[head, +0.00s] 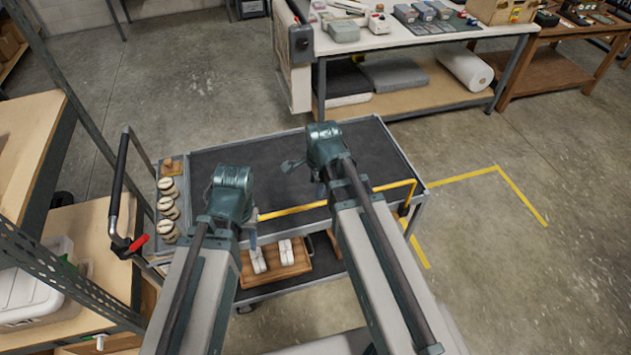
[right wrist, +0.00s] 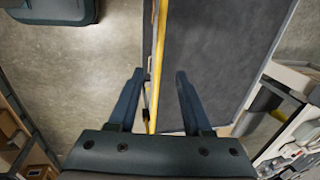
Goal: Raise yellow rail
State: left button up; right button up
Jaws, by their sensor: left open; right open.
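The yellow rail (head: 300,209) runs along the near long side of the cart (head: 409,160), with a bent end at the right coming down to a black fitting. Its height above the deck is hard to tell. My left gripper (head: 250,238) is open near the rail's left end; its fingers are mostly hidden behind the wrist. My right gripper (head: 318,186) is open above the rail's middle. In the right wrist view the yellow rail (right wrist: 158,68) passes between the open fingers of the right gripper (right wrist: 157,80), nearer the left finger, with no clear contact.
Several cream round pieces (head: 167,206) stand in a holder at the cart's left end, beside the push handle (head: 119,185). A wooden tray (head: 290,266) with white items sits on the lower shelf. A shelving rack (head: 75,105) stands left, a loaded workbench (head: 405,42) behind.

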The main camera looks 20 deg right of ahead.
pick_arm(q)
notch_tip(320, 180, up, 3)
jog(key=shift+f+p, duration=0.15)
jog(key=shift+p, duration=0.7)
pick_arm(e)
jog(key=r, duration=0.2)
jog(key=shift+s+r, duration=0.25)
jog(key=shift+r, duration=0.1)
pick_arm(q)
notch_tip(320, 180, down, 15)
jog(key=b, duration=1.4)
jog(key=shift+b, duration=0.35)
pick_arm(e)
jog(key=s+a+f+n+g, duration=0.1)
jog(key=s+a+f+n, duration=0.4)
jog(key=n, duration=0.5)
jog(key=s+a+f+n+g+h, duration=0.1)
jog(key=s+a+f+n, duration=0.4)
jog(key=f+n, duration=0.5)
jog(key=shift+s+n, duration=0.7)
jog(key=shift+s, duration=0.35)
